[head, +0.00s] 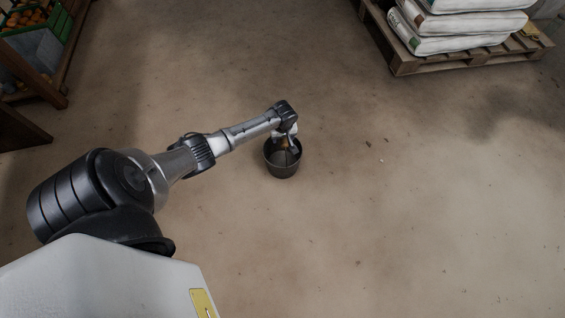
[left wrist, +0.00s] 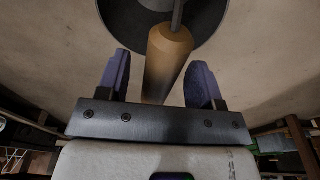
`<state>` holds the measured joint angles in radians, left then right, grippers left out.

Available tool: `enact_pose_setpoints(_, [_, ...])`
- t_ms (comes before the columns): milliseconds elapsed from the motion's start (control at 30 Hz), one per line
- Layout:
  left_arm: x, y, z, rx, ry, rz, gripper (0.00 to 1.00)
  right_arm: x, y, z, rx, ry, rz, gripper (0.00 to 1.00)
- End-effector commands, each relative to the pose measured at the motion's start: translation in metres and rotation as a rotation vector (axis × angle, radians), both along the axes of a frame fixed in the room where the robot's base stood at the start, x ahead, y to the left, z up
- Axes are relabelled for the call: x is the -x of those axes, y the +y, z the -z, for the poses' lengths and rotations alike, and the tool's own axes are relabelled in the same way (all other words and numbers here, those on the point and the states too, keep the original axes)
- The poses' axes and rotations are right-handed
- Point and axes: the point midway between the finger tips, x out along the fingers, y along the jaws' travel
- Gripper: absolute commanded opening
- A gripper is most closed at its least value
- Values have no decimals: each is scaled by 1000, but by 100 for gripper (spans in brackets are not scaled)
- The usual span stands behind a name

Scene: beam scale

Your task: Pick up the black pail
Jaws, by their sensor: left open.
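The black pail (head: 283,168) stands on the floor near the middle of the head view. In the left wrist view its dark round body (left wrist: 205,30) shows at the top. A wooden handle grip (left wrist: 166,62) on a metal rod reaches from the pail down between my fingers. My left gripper (head: 287,148) is over the pail in the head view. In the left wrist view my left gripper (left wrist: 160,82) is open, with one blue finger on each side of the wooden grip. Gaps show between the grip and both fingers. My right gripper is not in view.
A wooden pallet (head: 465,62) with stacked white sacks (head: 455,25) stands at the top right. A wooden rack (head: 65,60) with a green crate (head: 58,28) of orange fruit is at the top left. The floor around the pail is clear.

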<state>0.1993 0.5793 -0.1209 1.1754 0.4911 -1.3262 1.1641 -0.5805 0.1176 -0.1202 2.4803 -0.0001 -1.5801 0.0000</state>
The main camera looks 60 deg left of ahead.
Motion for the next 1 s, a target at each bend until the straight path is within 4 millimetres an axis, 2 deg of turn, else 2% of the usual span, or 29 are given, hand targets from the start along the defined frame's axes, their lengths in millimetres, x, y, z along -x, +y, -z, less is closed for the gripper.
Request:
enact_pose_setpoints(33, [0,1,13,0,1,0,60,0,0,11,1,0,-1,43])
enact_pose_setpoints(133, [0,2,19,-1,0,0,60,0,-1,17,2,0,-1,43])
enact_pose_setpoints(1000, [0,3,22,-1,1,0,60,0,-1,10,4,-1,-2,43])
